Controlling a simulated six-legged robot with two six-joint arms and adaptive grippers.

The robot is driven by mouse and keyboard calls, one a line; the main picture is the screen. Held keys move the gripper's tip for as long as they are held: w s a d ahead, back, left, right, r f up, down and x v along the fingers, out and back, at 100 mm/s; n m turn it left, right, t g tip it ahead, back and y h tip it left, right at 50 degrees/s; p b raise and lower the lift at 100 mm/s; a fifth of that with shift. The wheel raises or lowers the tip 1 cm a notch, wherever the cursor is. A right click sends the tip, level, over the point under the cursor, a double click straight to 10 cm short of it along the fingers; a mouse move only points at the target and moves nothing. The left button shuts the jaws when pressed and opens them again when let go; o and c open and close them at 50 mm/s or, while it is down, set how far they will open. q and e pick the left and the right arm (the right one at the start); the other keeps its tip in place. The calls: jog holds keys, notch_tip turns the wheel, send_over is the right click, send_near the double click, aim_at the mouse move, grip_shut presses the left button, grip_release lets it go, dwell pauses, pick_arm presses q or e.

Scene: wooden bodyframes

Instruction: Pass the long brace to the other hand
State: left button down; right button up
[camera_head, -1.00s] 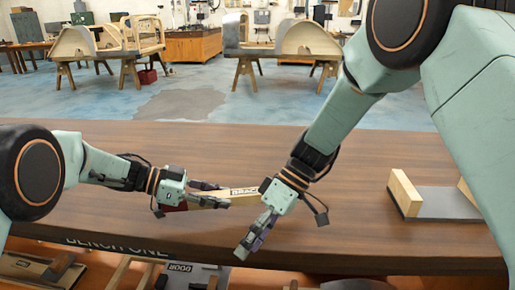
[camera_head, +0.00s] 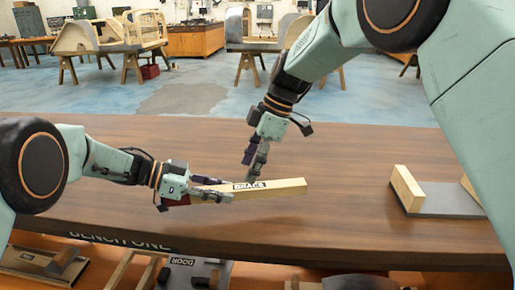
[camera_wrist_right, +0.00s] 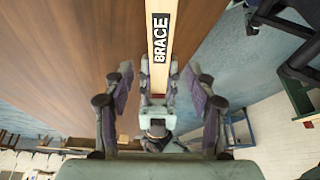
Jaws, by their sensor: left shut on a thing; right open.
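The long brace (camera_head: 280,186) is a pale wooden bar with a black BRACE label, held roughly level above the bench. My left gripper (camera_head: 215,191) is shut on its left part, and the rest sticks out to the right. My right gripper (camera_head: 252,172) is open just above and behind the brace, near the label. In the right wrist view the brace (camera_wrist_right: 160,80) runs between the open fingers of my right gripper (camera_wrist_right: 165,85), with my left gripper (camera_wrist_right: 157,115) beyond them. Whether the right fingers touch the brace I cannot tell.
The brown bench top (camera_head: 340,220) is clear around the grippers. A grey fixture (camera_head: 440,200) with upright wooden blocks stands on its right. Below the front edge are more parts, including a panel marked DOOR (camera_head: 185,270). Wooden bodyframes (camera_head: 120,40) stand on trestles behind.

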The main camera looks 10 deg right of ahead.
aim_at(240, 187)
jog(key=x, duration=0.6)
jog(key=shift+a+f, duration=0.15)
jog(key=shift+f, duration=0.15)
grip_shut()
pick_arm(q)
jog(key=c, duration=0.9)
grip_release()
jog(key=shift+c, duration=0.2)
jog(key=shift+a, duration=0.1)
